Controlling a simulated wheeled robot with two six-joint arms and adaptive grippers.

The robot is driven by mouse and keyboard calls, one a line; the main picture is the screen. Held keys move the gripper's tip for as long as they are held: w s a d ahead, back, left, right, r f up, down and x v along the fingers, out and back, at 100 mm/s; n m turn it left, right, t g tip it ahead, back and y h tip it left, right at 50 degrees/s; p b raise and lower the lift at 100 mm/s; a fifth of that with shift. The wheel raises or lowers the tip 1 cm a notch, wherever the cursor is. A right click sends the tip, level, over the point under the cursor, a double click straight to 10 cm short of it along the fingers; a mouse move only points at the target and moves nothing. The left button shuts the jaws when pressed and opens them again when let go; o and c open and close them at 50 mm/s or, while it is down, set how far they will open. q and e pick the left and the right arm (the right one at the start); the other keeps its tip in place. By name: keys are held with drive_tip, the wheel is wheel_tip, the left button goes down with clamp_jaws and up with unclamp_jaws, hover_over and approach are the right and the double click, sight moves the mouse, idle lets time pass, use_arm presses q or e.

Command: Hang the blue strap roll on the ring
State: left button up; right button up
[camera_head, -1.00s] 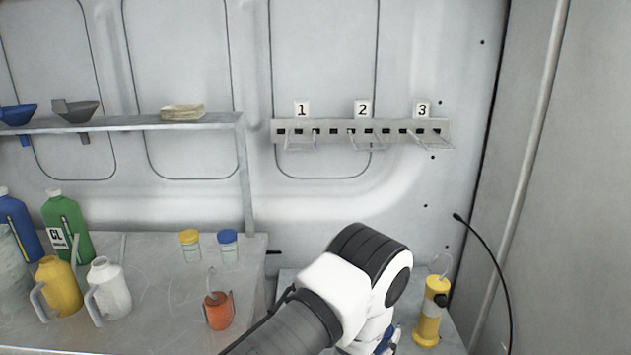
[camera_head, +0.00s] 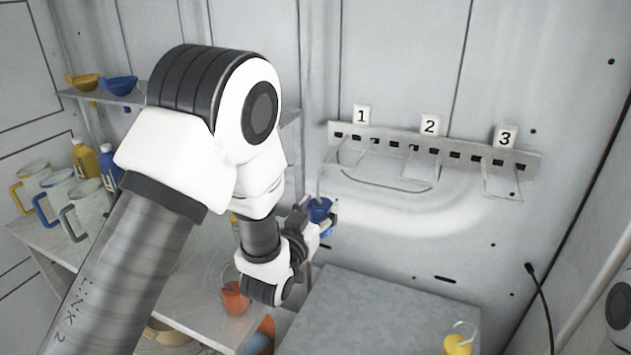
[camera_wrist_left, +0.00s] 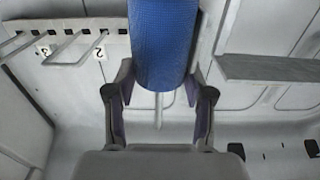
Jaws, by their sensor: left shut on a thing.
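The blue strap roll (camera_head: 319,211) is held in the air by my left gripper (camera_head: 326,222), in front of the wall to the left of the hook rail. In the left wrist view the roll (camera_wrist_left: 163,42) stands upright between the two fingers of the gripper (camera_wrist_left: 160,95), which is shut on it. The wall rail (camera_head: 440,149) carries wire loops under labels 1, 2 and 3. The loop at 1 (camera_head: 350,158) is closest to the roll, and the roll is apart from it. The loops look empty. My right gripper is not in view.
A grey bench (camera_head: 380,315) below the rail is mostly clear, with a yellow canister (camera_head: 457,345) at its front right. Jugs and bottles stand on the left bench, with an orange jug (camera_head: 236,298) near its edge. A black cable (camera_head: 541,300) hangs at right.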

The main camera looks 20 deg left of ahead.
use_arm(q)
drive_tip(key=shift+s+a+r, duration=0.15)
drive_tip(key=shift+r, duration=0.25)
drive_tip(key=shift+s+a+r, duration=0.1)
drive_tip(key=shift+a+r, duration=0.05)
drive_tip(key=shift+r, duration=0.2)
drive_tip(key=shift+a, duration=0.25)
drive_tip(key=shift+w+f, duration=0.1)
drive_tip(key=shift+w, duration=0.3)
drive_tip(key=w, duration=0.1)
drive_tip(key=w+d, duration=0.1)
drive_tip(key=w, duration=0.1)
drive_tip(key=shift+f+p, duration=0.1)
drive_tip(key=shift+p, duration=0.25)
drive_tip(key=w+f+b, duration=0.2)
drive_tip(key=w+f, duration=0.1)
drive_tip(key=w, duration=0.2)
drive_tip(key=shift+w, duration=0.3)
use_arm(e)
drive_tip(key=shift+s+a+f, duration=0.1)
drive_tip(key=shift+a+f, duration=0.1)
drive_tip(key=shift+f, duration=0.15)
use_arm(q)
drive_tip(key=shift+a, duration=0.1)
